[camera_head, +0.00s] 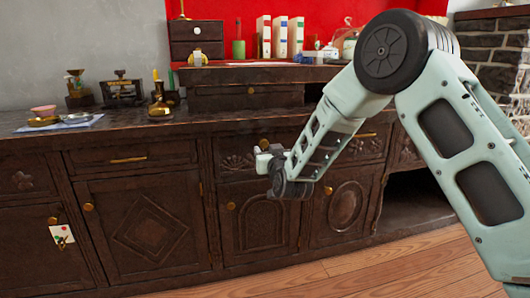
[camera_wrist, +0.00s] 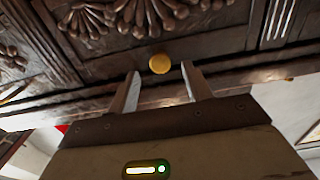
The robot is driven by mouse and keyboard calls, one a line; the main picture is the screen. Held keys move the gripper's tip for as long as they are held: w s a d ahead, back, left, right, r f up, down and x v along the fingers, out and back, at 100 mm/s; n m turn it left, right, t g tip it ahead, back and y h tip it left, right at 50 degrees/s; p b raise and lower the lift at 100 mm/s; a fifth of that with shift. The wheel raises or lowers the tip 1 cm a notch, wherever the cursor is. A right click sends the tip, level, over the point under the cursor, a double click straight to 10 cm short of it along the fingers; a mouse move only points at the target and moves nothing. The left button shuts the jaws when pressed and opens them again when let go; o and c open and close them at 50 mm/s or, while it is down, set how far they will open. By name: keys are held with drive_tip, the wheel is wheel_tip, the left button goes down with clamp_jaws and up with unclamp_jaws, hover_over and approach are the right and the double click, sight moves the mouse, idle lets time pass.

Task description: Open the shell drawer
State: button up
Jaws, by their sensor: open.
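The shell drawer (camera_head: 236,162), dark wood with fan-shaped shell carvings, is in the cabinet front in the head view and looks closed. Its carved front (camera_wrist: 85,22) fills the top of the wrist view. A round brass knob (camera_wrist: 160,63) sits at the drawer's edge there. My gripper (camera_wrist: 162,76) is open, with one finger on each side of the knob in the picture. I cannot tell whether the fingers reach around the knob or stop short, and no contact is visible. In the head view my gripper (camera_head: 263,161) is in front of the drawer, partly hiding it.
A plain drawer (camera_head: 128,158) is to the left. Doors with brass knobs, such as the oval-panel door (camera_head: 343,207), are below. The countertop (camera_head: 95,132) holds scales, a pink bowl (camera_head: 43,111) and brass pieces. The wooden floor (camera_head: 370,270) in front is clear.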

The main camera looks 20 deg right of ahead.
sight(264, 145)
drive_tip(key=shift+w+b, duration=0.5)
drive_tip(key=shift+w, duration=1.6)
drive_tip(key=shift+c, duration=0.2)
